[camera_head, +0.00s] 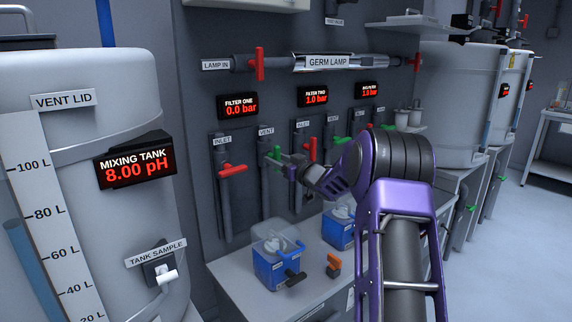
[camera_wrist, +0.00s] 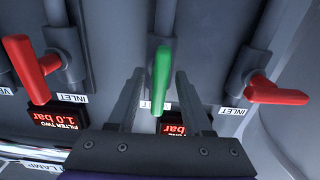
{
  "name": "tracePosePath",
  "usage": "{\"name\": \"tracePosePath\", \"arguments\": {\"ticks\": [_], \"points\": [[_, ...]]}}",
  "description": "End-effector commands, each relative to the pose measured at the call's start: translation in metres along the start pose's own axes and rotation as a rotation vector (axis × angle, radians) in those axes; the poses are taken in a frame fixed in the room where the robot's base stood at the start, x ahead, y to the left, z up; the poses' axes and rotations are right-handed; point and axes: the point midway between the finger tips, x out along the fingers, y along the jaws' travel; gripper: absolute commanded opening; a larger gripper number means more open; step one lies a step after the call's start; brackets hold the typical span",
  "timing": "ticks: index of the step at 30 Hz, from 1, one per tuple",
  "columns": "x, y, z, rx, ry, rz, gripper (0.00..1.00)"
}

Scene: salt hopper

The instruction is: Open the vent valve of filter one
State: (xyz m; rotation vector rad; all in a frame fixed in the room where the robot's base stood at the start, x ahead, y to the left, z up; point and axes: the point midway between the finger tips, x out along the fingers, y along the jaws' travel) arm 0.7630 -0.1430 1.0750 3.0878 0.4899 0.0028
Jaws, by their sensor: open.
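The green-handled vent valve of filter one (camera_head: 277,152) is on the pipe under the VENT label, below the filter one display (camera_head: 239,107), which reads 0.0 bar. My gripper (camera_head: 285,161) is at this valve in the head view and partly hides it. In the wrist view, which is upside down, the green handle (camera_wrist: 160,88) lies between the two fingers of my gripper (camera_wrist: 158,74), with a gap on each side. The handle looks roughly in line with its pipe there. The fingers are open and hold nothing.
The red inlet handle (camera_head: 232,170) is crosswise beside the vent; it also shows in the wrist view (camera_wrist: 275,92). Filter two's red inlet handle (camera_wrist: 30,68) is on the other side. Below stand a blue-based container (camera_head: 275,265) and an orange-topped item (camera_head: 334,262).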

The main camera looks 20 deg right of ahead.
Motion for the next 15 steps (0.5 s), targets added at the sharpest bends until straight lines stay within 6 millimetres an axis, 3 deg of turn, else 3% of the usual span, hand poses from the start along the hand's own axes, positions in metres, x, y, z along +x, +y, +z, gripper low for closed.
{"name": "tracePosePath", "arguments": {"ticks": [5, 15], "points": [[-0.022, 0.001, -0.001, 0.001, -0.001, 0.002, 0.5], [-0.104, 0.002, -0.001, 0.0, -0.002, 0.004, 0.5]]}}
